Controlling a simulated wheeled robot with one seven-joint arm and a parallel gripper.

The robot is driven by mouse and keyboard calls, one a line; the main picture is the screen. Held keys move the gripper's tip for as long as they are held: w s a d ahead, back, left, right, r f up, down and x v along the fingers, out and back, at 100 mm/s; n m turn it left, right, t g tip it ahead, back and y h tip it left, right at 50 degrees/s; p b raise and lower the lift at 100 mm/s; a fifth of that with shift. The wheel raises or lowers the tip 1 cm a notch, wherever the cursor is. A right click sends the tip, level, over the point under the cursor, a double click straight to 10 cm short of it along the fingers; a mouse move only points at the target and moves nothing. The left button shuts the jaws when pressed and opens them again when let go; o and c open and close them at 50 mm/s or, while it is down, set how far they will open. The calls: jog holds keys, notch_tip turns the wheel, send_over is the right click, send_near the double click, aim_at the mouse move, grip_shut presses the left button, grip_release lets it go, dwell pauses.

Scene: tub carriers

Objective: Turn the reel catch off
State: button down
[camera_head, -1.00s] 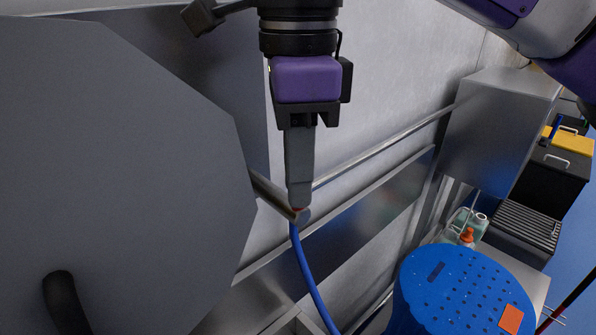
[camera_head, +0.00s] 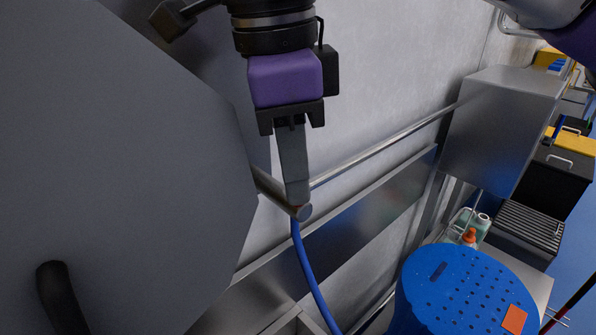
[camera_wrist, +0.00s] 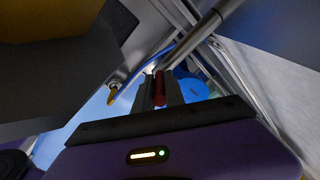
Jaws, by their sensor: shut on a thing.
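The hose reel shows in the head view as a large grey plate (camera_head: 120,150) filling the left side, with a black handle (camera_head: 60,298) low on it. A metal bar (camera_head: 275,192) with a round end sticks out past its right edge. My gripper (camera_head: 297,198) points down at the end of this bar. In the wrist view its fingers (camera_wrist: 159,92) are shut on a red piece (camera_wrist: 160,88), which I take to be the reel catch. In the head view the fingers hide nearly all of it. A blue hose (camera_head: 312,275) hangs below.
A rail (camera_head: 385,145) runs along the wall behind. A blue perforated round lid (camera_head: 465,290) stands at lower right, near bottles (camera_head: 470,236). A steel box (camera_head: 505,125) is on the wall at right.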

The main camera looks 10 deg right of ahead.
jog(key=c, duration=1.4)
grip_release()
jog(key=shift+r, duration=0.1)
jog(key=shift+s+a+r+b, duration=0.15)
jog(key=shift+r+b, duration=0.1)
jog(key=shift+r, duration=1)
jog(key=shift+a+r+b, duration=0.1)
jog(key=shift+r+b, duration=0.1)
jog(key=shift+r, duration=1.1)
jog(key=shift+s+a+r+b, duration=0.15)
jog(key=shift+r+b, duration=0.1)
jog(key=shift+r, duration=1)
jog(key=shift+c, duration=0.3)
